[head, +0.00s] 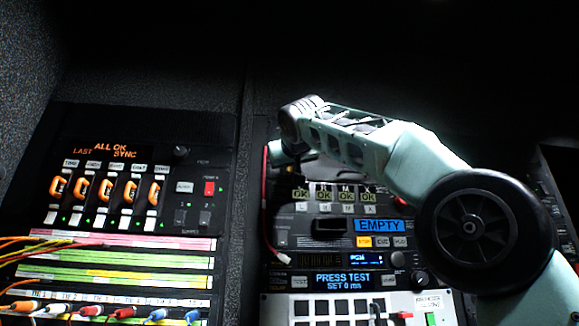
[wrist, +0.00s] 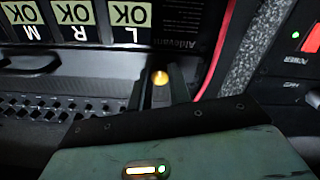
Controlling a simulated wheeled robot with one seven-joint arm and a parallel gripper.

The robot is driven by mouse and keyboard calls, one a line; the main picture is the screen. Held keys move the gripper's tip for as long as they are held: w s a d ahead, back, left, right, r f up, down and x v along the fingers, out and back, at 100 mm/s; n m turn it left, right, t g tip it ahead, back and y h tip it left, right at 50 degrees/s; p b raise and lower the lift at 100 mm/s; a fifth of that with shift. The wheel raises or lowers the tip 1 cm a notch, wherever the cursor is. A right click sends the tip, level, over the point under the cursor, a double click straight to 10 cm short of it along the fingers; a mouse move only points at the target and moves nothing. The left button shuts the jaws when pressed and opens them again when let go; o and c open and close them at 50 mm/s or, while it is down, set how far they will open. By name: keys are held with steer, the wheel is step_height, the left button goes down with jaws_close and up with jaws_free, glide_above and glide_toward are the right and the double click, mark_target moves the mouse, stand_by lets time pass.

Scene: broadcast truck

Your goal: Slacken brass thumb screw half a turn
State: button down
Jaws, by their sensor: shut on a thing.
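The brass thumb screw (wrist: 160,78) shows in the wrist view as a small round brass head, lit yellow, on the dark panel. My gripper (wrist: 160,84) has one dark finger on each side of it and is shut on it. In the head view my arm reaches from the right to the upper left corner of the middle rack, and my gripper (head: 276,153) points down at the panel there. The screw is hidden in the head view. I cannot tell the screw's angle.
A red cable (head: 265,205) runs down the rack's left edge, close to my gripper; it also shows in the wrist view (wrist: 218,48). OK tiles (head: 335,195) and a PRESS TEST display (head: 343,280) are nearby. A patch panel (head: 120,245) with plugged cables stands left.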

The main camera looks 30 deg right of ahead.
steer(key=n+p, duration=0.9)
steer(key=n, duration=1.7)
steer(key=shift+y, duration=0.3)
steer(key=n, duration=0.4)
steer(key=shift+f+n, duration=0.15)
steer(key=shift+n, duration=2.15)
steer(key=shift+f, duration=0.1)
steer(key=c, duration=1.3)
jaws_free()
steer(key=shift+c, duration=0.2)
steer(key=shift+o, duration=0.2)
